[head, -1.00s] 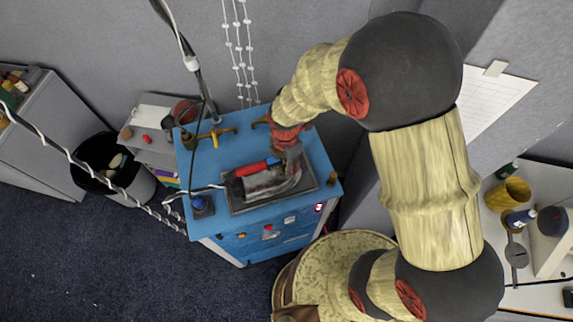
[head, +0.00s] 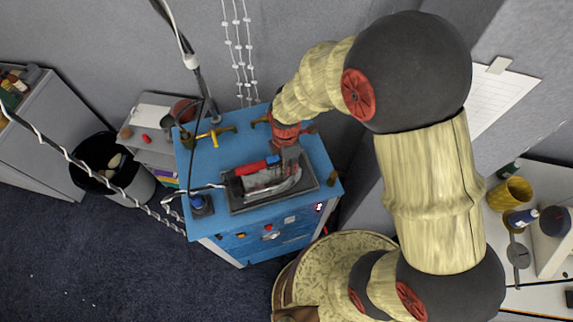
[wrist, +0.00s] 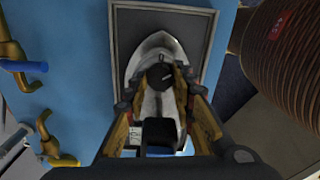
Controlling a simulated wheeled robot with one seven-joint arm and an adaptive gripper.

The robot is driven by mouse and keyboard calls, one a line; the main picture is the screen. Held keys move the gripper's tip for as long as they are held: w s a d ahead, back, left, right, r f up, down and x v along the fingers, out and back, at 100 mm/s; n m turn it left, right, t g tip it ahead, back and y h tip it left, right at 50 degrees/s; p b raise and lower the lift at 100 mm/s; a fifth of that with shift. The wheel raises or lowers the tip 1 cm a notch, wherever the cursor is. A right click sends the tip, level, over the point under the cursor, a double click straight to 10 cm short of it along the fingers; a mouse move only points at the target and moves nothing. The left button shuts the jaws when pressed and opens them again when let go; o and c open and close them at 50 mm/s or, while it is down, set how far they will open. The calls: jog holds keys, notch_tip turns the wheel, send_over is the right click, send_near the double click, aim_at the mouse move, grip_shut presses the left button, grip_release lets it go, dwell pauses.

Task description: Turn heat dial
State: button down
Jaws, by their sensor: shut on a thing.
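A silver iron (head: 272,183) with a red handle (head: 250,168) lies on a dark tray (head: 238,207) on the blue cabinet. In the wrist view the iron's pointed front (wrist: 158,42) faces up the picture, and a round black dial (wrist: 158,76) sits on its top. My gripper (wrist: 158,82) is over the iron, with one fingertip on each side of the dial, shut on it. In the head view my gripper (head: 290,163) hides part of the iron, and I cannot make out the dial there.
Brass taps stand on the cabinet, one with a yellow handle (head: 217,133). A blue-topped knob (head: 200,204) and a cable are left of the tray. A brown ribbed cylinder (wrist: 285,50) is at the right in the wrist view. A black bin (head: 110,160) stands left.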

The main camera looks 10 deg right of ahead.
jog(key=c, duration=1.5)
grip_release()
jog(key=shift+r, duration=0.15)
notch_tip(320, 180, up, 12)
jog(key=shift+w+f, duration=0.15)
